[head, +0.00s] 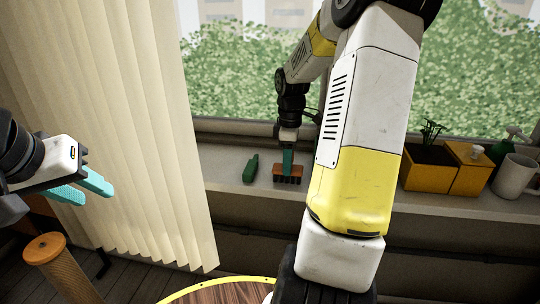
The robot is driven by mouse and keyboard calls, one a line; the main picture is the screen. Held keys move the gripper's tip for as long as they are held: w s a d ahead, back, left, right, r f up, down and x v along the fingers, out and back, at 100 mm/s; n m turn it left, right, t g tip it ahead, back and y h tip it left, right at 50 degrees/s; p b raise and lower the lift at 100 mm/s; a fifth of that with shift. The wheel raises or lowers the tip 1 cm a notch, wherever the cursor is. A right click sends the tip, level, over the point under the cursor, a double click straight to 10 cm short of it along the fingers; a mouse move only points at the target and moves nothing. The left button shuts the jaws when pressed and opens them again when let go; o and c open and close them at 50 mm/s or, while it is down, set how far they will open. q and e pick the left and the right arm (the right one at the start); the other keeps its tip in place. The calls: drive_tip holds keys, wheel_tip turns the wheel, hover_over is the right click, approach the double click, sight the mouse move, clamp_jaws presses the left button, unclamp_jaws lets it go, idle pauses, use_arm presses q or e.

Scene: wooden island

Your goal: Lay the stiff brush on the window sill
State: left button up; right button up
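The stiff brush (280,170), a brown block with dark bristles pointing down, is at the window sill (228,168), left of my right arm. Its bristles look to be on or just above the sill; I cannot tell which. My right gripper (287,167) points down at the brush, with a teal finger in front of the block. The other finger is hidden, so I cannot see whether the grip is closed. My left gripper (83,190) is at the left edge, its two teal fingers apart and empty, away from the sill.
A green bottle-like object (251,169) lies on the sill just left of the brush. To the right stand a yellow planter (428,178), a yellow box (470,179), a white cup (513,177) and a green sprayer (503,147). A pale curtain (130,130) hangs at left.

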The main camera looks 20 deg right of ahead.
drive_tip(key=o, duration=0.3)
drive_tip(key=shift+r, duration=0.1)
wheel_tip(320, 180, up, 12)
drive_tip(key=shift+f, duration=0.15)
drive_tip(key=s+a+r+m+t+y, duration=0.1)
drive_tip(key=s+a+r+m+t, duration=0.1)
drive_tip(key=s+a+m, duration=0.3)
drive_tip(key=s+a+r+m+t+y, duration=0.1)
drive_tip(key=s+a+m+t, duration=0.3)
drive_tip(key=s+a, duration=0.8)
drive_tip(key=shift+s+r+m, duration=0.4)
drive_tip(key=shift+m, duration=0.7)
